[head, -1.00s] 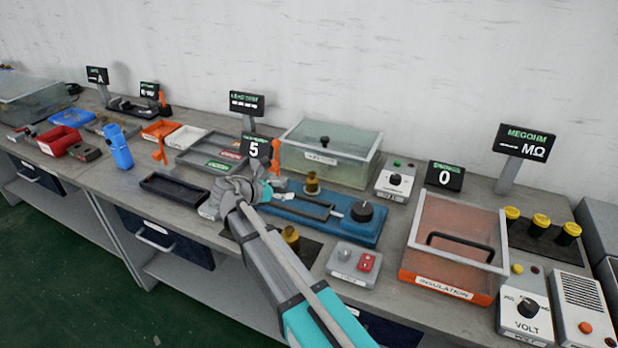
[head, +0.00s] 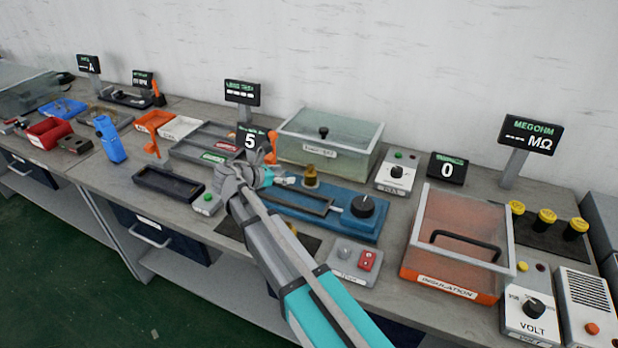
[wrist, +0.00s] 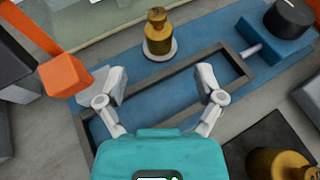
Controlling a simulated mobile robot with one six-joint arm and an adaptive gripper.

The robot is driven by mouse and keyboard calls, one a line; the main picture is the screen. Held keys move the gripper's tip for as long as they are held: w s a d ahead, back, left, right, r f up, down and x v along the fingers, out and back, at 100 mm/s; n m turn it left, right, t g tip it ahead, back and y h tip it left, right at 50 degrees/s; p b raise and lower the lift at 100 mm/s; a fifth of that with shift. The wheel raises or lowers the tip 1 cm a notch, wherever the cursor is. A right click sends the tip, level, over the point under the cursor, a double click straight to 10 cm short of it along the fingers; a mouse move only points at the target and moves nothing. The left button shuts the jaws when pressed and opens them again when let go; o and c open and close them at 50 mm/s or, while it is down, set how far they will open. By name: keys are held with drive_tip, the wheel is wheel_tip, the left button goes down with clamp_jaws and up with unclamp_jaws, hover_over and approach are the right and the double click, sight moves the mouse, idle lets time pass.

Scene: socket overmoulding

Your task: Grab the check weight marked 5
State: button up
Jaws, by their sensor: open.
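A brass weight (wrist: 158,32) stands upright on a small white disc at the back of the blue fixture; the head view shows it too (head: 311,176). A second brass weight (wrist: 276,164) stands on a dark mat at lower right in the wrist view. My arm mostly hides it in the head view. No number is legible on either weight. My gripper (wrist: 160,90) is open and empty above the fixture's dark rectangular frame. Its fingers are apart from both weights, and the first weight lies beyond the fingertips. In the head view the gripper (head: 272,178) is left of that weight.
The blue fixture (head: 345,222) carries a black knob (head: 362,206). An orange part (wrist: 62,76) lies close to the left finger. A sign reading 5 (head: 250,139) stands behind the gripper. A glass-sided box (head: 345,160) stands behind the fixture, with a button box (head: 355,262) in front.

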sight(308, 171)
drive_tip(key=b+x, duration=0.2)
drive_tip(key=x, duration=0.5)
drive_tip(key=shift+a+f, duration=0.1)
drive_tip(key=shift+f, duration=0.05)
drive_tip(key=shift+w+d+b, duration=0.2)
drive_tip(key=shift+d+b, duration=0.1)
drive_tip(key=shift+b+x, duration=0.9)
drive_tip(key=shift+x, duration=1.7)
drive_tip(key=shift+w, duration=0.1)
drive_tip(key=shift+a, duration=0.1)
clamp_jaws()
